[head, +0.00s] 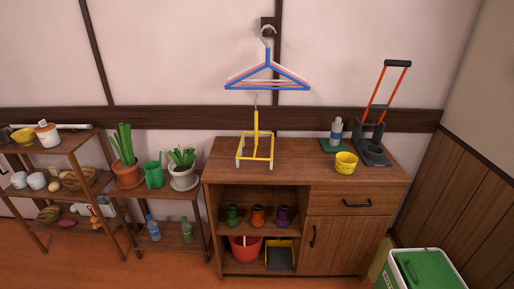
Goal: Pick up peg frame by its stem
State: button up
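The peg frame (256,123) is yellow, with a rectangular frame at the bottom and an upright stem rising from it. A thin pale hook shows at the top of the stem. It stands on the top of the wooden cabinet (300,151), left of the middle, with its lower part near the front edge. Small pale pieces show at the frame's corners. My gripper is not in view.
Blue, pink and white hangers (267,74) hang from a wall hook above the peg frame. Potted plants (125,171) stand left.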

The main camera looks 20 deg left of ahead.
aim_at(256, 133)
jog(key=u, duration=0.3)
jog(key=i+j+u, duration=0.1)
jog(key=i+u, duration=0.45)
jog(key=u, duration=0.15)
jog(key=i+l+u, duration=0.15)
jog(key=i, duration=0.5)
jog(key=i+l+u, duration=0.15)
jog(key=i, duration=0.5)
